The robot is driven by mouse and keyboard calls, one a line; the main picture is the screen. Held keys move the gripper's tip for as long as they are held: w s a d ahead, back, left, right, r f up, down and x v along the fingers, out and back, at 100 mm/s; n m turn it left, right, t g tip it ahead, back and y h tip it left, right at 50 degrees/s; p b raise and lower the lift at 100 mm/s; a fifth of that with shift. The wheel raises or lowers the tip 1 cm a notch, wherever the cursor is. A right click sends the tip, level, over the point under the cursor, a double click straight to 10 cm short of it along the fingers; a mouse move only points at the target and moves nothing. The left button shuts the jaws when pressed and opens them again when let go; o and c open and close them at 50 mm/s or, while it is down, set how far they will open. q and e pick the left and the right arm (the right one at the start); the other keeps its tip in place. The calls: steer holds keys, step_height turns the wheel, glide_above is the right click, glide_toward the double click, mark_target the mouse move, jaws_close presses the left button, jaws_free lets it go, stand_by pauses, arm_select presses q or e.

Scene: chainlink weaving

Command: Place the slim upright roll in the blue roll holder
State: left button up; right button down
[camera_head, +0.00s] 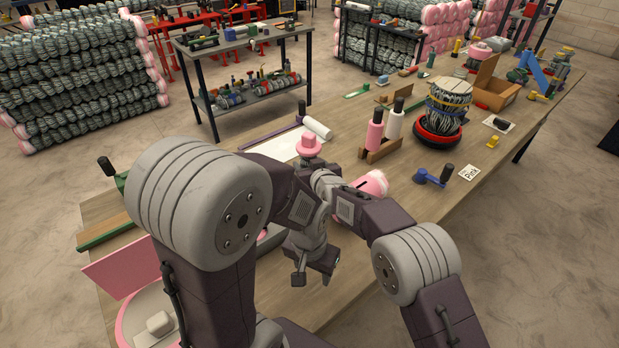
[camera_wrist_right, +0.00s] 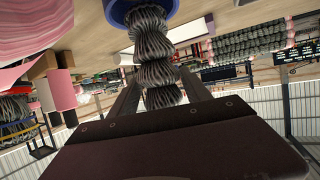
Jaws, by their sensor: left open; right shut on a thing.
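The slim upright roll (camera_wrist_right: 158,70) is a bundle of dark grey wire mesh with several bulges. It shows in the right wrist view, which is upside down. My right gripper (camera_wrist_right: 160,95) is shut on it, one finger on each side. The roll's far end meets the blue roll holder (camera_wrist_right: 116,12), a round blue piece at the tabletop; how deep it sits inside I cannot tell. In the head view my arms hide the roll and the holder. My left gripper (camera_head: 313,273) is open and empty, low over the near part of the table.
The wooden table (camera_head: 345,262) carries a pink roll (camera_head: 374,183) beside my right arm, pink (camera_head: 375,132) and white (camera_head: 394,122) spools in a wooden stand, a blue crank tool (camera_head: 430,177) and a large banded mesh roll (camera_head: 447,103) in a red ring. The near-right tabletop is clear.

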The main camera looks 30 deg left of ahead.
arm_select(q)
steer(key=shift+d+r, duration=0.1)
steer(key=shift+d, duration=0.05)
arm_select(e)
step_height(320, 180, down, 3)
steer(key=shift+d+f, duration=0.15)
steer(key=shift+w, duration=0.1)
steer(key=shift+f, duration=0.15)
arm_select(q)
steer(key=shift+f, duration=0.3)
arm_select(e)
steer(key=shift+f, duration=0.15)
arm_select(q)
steer(key=shift+r, duration=0.15)
arm_select(e)
steer(key=shift+c, duration=2.4)
jaws_free()
